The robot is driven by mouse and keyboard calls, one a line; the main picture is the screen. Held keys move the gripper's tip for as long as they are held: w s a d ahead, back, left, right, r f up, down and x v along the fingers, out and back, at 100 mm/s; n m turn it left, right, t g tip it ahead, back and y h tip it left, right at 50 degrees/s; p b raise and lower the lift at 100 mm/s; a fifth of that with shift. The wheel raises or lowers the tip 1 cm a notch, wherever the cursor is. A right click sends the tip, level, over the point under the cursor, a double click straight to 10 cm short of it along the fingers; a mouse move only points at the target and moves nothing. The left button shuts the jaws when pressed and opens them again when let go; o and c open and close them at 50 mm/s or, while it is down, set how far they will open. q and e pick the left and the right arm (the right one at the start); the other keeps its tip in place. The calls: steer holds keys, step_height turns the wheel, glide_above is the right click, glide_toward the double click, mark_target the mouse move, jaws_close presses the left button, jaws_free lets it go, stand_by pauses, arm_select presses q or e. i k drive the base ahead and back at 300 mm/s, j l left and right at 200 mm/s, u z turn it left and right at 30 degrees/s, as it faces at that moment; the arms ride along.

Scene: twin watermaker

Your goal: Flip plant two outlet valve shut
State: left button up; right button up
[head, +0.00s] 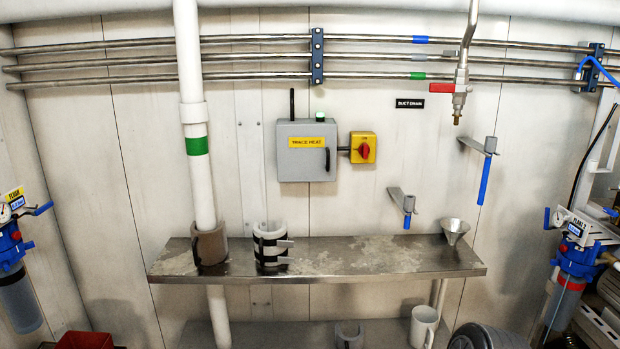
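Plant two (577,255) stands at the right edge, a blue filter unit with a gauge and a white label that seems to read "PLANT 2". A blue lever (547,218) sticks up at its left side, beside the gauge (561,217). Another small blue part (611,212) shows at its upper right. I cannot tell which of these is the outlet valve, or whether it is open or shut. The right part of the unit is crowded with fittings and partly cut off by the picture edge. Neither of my grippers is in view.
A steel shelf (340,262) crosses the middle, with a funnel (455,231) at its right end. A red-handled drain valve (442,88) and two blue-handled wall brackets hang above. A similar blue unit (12,245) stands at the left edge. A white pipe (192,60) runs vertically.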

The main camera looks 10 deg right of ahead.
mark_target(548, 226)
steer(key=i+j+z, duration=0.1)
steer(key=i+z, duration=0.15)
steer(key=i, duration=0.2)
steer(key=i+j+z, duration=0.25)
steer(key=i, duration=0.15)
steer(key=i+j+z, duration=0.25)
steer(key=i, duration=0.15)
